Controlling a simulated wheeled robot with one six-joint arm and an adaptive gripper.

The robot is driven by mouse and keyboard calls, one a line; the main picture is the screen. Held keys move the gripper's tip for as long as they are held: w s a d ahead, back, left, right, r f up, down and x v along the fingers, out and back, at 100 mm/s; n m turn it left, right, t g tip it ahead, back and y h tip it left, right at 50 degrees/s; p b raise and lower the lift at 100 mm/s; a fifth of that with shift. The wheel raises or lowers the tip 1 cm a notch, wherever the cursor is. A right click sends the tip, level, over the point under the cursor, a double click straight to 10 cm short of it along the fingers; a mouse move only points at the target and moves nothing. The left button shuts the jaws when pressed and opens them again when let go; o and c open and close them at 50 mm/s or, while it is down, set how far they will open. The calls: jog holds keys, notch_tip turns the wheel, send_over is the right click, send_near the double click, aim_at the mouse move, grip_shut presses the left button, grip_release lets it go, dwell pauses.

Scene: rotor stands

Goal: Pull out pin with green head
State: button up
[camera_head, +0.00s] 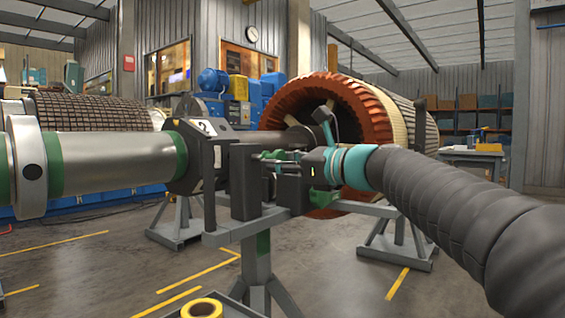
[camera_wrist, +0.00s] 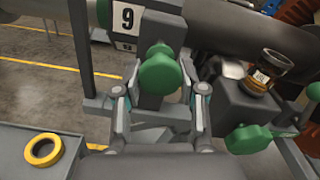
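A green rounded pin head (camera_wrist: 160,72) sits on the dark stand block below a "9" label in the wrist view. My gripper (camera_wrist: 160,95) is open, with one finger on each side below the head. No contact with the head is visible, and the pin's shaft is hidden. A second green head (camera_wrist: 248,138) is at the lower right, outside the fingers. In the head view my gripper (camera_head: 275,165) is at the stand's upright block (camera_head: 245,180); its fingertips are hard to make out.
A thick grey shaft (camera_head: 110,160) rests across the stand. A dark box with a glass jar (camera_wrist: 265,72) is right of my gripper. A grey tray (camera_wrist: 70,143) holds a yellow tape roll (camera_wrist: 42,150) at lower left.

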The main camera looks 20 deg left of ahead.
jog(key=o, duration=0.4)
jog(key=shift+d, duration=0.1)
jog(key=shift+c, duration=0.2)
jog(key=v, duration=1.2)
jog(key=shift+r, duration=0.1)
